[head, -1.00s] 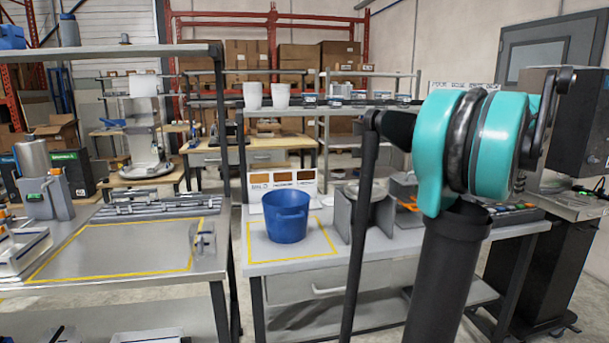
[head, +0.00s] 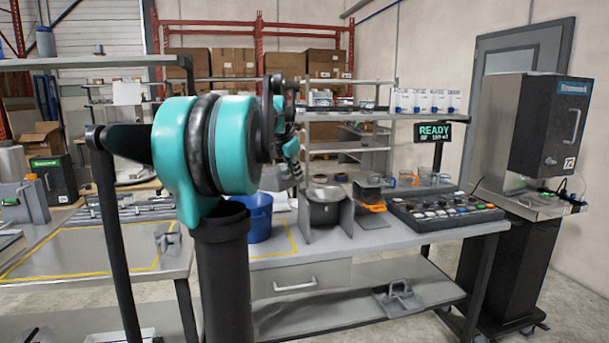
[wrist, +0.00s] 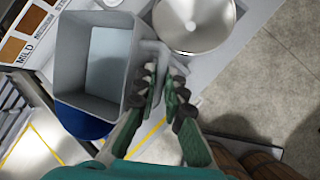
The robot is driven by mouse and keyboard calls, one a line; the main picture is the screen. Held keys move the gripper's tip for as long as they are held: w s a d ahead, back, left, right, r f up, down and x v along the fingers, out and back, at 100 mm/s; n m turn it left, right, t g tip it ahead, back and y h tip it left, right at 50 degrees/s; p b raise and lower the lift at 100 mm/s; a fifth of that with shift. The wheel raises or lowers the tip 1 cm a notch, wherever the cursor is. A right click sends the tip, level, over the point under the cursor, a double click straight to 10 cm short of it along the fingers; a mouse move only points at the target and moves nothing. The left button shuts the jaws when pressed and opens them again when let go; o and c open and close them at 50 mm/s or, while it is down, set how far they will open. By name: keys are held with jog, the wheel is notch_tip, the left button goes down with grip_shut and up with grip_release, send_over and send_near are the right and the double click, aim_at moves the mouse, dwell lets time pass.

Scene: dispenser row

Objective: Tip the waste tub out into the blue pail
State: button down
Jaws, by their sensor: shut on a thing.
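The waste tub, a grey square tub (wrist: 64,62), fills the upper left of the wrist view, with its open top facing the camera. I see bare walls and a pale, shiny bottom, but cannot tell what it holds. My gripper (wrist: 163,78) is shut on the handle at the tub's right side. The blue pail (wrist: 82,124) shows partly under the tub in the wrist view. In the head view the pail (head: 259,222) stands on the bench, partly hidden by my arm. My gripper (head: 289,150) is above it there, with the grey tub (head: 279,177) beside it.
A round metal bowl (wrist: 193,20) in a grey stand is right of the pail. Farther right are a tray of pods (head: 445,207), a READY sign (head: 434,132) and a black machine (head: 535,130). A yellow-marked area of the left bench (head: 80,250) is mostly clear.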

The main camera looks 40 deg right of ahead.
jog(key=w+a+r+n+g+h, duration=0.1)
jog(key=w+a+r+n+h, duration=0.1)
jog(key=w+a+h, duration=0.3)
jog(key=w+a+r+n+g+h, duration=0.1)
jog(key=w+a+n+h, duration=0.3)
jog(key=a+h, duration=0.6)
jog(key=shift+w+a+r+n+g+h, duration=0.2)
jog(key=shift+w+r+n+g+h, duration=0.2)
jog(key=shift+n+g+h, duration=0.4)
dwell(1.1)
dwell(0.8)
